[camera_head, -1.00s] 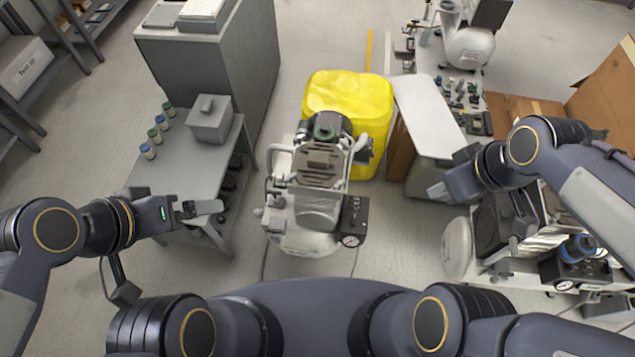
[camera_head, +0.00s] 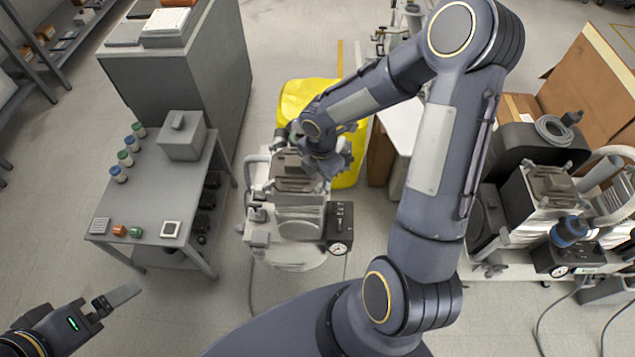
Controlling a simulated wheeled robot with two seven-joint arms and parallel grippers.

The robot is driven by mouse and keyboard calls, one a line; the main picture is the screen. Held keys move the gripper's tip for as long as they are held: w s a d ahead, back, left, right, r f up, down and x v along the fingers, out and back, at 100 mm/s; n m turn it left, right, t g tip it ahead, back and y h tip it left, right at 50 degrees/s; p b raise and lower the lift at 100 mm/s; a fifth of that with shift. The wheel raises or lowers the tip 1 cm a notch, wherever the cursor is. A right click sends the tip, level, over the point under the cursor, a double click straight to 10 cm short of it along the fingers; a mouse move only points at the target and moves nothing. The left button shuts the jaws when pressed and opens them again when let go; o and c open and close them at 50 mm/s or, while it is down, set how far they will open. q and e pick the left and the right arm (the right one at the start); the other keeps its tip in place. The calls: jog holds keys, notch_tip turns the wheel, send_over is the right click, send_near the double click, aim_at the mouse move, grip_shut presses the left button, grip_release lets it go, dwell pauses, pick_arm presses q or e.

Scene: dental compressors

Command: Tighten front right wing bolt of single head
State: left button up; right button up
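The single-head compressor (camera_head: 298,222) stands on the floor in the middle, with its ribbed brown-grey head on top and a round pressure gauge (camera_head: 338,248) at its front right. My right gripper (camera_head: 335,170) is at the right side of the head, seen from above and behind. The wrist hides its fingertips, so I cannot tell whether they are open or touching. The front right wing bolt cannot be made out; the gripper and wrist cover that area. My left gripper (camera_head: 121,296) is low at the left, away from the compressor, with no object visible in it.
A grey table (camera_head: 160,200) with small bottles, a grey box (camera_head: 182,138) and small parts stands left of the compressor. A yellow bin (camera_head: 296,95) is behind it. Another, larger compressor (camera_head: 555,215) and cardboard boxes (camera_head: 595,75) are at the right. Floor between table and compressor is clear.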

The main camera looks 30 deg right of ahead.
aim_at(321, 186)
jog(key=shift+f, duration=1.5)
grip_shut()
